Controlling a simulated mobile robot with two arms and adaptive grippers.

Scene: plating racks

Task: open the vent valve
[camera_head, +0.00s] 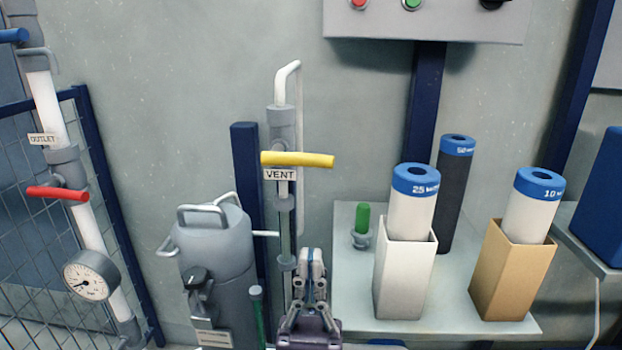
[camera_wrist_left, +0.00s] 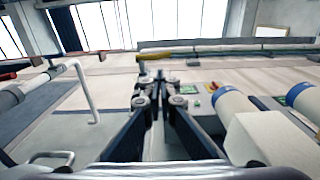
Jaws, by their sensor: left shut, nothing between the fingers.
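The vent valve has a yellow lever handle (camera_head: 297,159) that lies roughly level across its upright grey pipe (camera_head: 281,127), just above a VENT label (camera_head: 279,174). A white bent pipe (camera_head: 287,82) tops it. My left gripper (camera_head: 312,256) is below the yellow handle, pointing up, with its fingers shut and empty. It is apart from the handle in the head view. In the left wrist view the shut fingers (camera_wrist_left: 160,90) point towards the yellow handle (camera_wrist_left: 154,57), which shows small beyond the tips. My right gripper is not in view.
A red handle (camera_head: 58,193) and gauge (camera_head: 92,276) sit on the outlet pipe at left. A grey tank (camera_head: 217,250) stands left of my gripper. A shelf (camera_head: 455,310) at right holds filter cartridges (camera_head: 411,205) in boxes. A control box (camera_head: 425,25) hangs above.

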